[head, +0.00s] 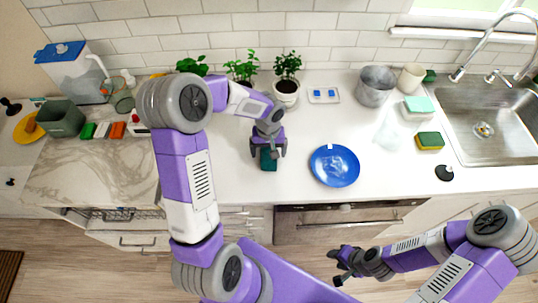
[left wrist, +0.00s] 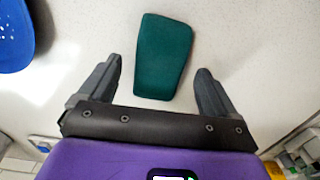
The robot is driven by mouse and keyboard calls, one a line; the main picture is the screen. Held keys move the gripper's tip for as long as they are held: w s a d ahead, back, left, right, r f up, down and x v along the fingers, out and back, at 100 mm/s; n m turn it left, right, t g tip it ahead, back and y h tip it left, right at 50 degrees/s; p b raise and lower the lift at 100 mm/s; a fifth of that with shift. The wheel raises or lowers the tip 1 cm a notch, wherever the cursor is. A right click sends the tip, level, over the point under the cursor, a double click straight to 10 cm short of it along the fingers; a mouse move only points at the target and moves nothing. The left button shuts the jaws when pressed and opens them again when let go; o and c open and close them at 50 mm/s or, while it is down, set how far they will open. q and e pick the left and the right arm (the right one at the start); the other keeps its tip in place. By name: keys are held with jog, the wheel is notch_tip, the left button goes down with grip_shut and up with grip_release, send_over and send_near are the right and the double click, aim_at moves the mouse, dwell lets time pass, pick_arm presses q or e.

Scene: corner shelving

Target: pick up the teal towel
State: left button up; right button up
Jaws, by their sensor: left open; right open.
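The teal towel (left wrist: 162,58) is a small folded, rounded block lying flat on the white countertop. In the head view the towel (head: 268,160) lies near the counter's front edge, partly hidden under my left gripper. My left gripper (head: 268,152) is above it with its fingers pointing down. In the left wrist view my left gripper (left wrist: 160,85) is open, with the near end of the towel between its fingers and a gap on each side. My right gripper (head: 338,268) is open and empty, low in front of the counter and away from the towel.
A blue plate (head: 334,166) lies just right of the towel; its edge also shows in the left wrist view (left wrist: 14,35). Potted plants (head: 287,80) stand along the back wall. A green and yellow sponge (head: 430,141) and the sink (head: 488,125) are at the right.

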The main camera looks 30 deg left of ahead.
pick_arm(q)
notch_tip(320, 180, down, 2)
jog(key=shift+f, duration=0.1)
jog(key=shift+w, duration=0.1)
jog(key=c, duration=1.1)
jog(key=shift+r, duration=0.2)
notch_tip(320, 180, up, 10)
jog(key=shift+f+p, duration=0.1)
jog(key=shift+p, duration=0.35)
